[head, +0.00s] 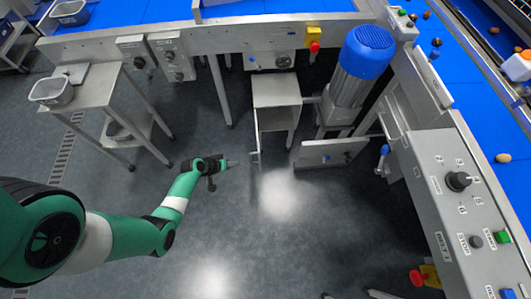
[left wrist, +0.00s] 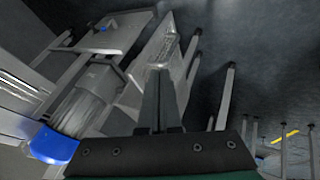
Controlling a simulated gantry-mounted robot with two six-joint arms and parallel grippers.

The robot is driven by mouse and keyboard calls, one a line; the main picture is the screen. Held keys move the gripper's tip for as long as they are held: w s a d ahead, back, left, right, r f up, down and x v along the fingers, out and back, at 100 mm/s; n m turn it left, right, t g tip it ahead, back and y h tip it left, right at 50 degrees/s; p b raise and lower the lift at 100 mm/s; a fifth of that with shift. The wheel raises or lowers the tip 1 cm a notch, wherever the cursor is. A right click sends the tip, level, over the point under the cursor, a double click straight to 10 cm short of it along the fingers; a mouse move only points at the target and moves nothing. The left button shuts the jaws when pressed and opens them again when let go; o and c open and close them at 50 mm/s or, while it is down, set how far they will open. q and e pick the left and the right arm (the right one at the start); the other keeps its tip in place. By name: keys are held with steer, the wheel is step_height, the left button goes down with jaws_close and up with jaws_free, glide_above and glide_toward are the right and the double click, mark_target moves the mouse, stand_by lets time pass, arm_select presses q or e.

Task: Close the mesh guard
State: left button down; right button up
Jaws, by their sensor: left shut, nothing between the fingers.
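Two upright panels stand near the motor, and I cannot tell for certain which is the mesh guard. A thin panel (head: 255,138) juts forward nearly edge-on from the grey box. A wider flat panel (head: 325,153) stands low in front of the motor. In the left wrist view, a panel with a patterned face (left wrist: 157,52) is just beyond my fingertips. My right gripper is not in view.
A blue-capped motor (head: 360,75) stands behind the wider panel. A grey box (head: 277,92) is beside it. A control console (head: 450,190) is at the right. A steel side table (head: 85,92) is at the left. The floor in front is clear.

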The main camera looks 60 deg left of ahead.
arm_select(q)
steer(key=w+a+f+b, duration=0.1)
steer(key=w+f+b, duration=0.6)
steer(key=w+b, duration=0.1)
steer(key=shift+w+a+f, duration=0.25)
steer(key=shift+w+f, duration=0.05)
steer(key=shift+w, duration=0.45)
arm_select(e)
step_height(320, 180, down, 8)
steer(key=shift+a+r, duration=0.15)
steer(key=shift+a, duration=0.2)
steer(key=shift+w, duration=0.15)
